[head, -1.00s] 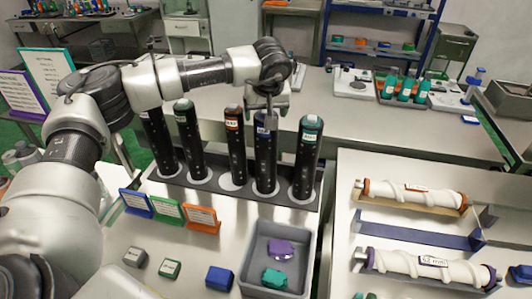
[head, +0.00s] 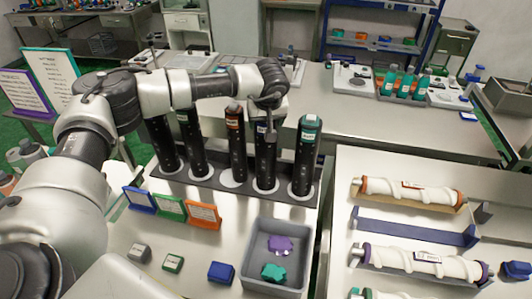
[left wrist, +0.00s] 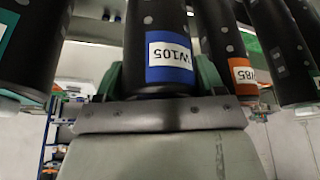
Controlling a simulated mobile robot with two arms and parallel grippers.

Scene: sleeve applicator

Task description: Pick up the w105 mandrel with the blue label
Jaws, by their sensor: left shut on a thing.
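The w105 mandrel (head: 265,168) is a black cylinder with pale dots, upright in the row on the dark rack (head: 226,188). Its blue label reading W105 (left wrist: 172,57) shows large and upside down in the left wrist view. My left gripper (head: 268,128) is at the upper end of this mandrel and shut on it. In the left wrist view the green pads of the gripper (left wrist: 162,78) sit on both sides of the label. In the head view the gripper hides the mandrel's top and label. The base appears to rest in its pale ring. My right gripper is not in view.
An orange-label mandrel (head: 235,148) and a teal-label mandrel (head: 307,158) stand close on either side. A grey bin (head: 248,277) with purple and teal pieces is in front. White-wrapped rollers (head: 412,190) lie on stands to the right.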

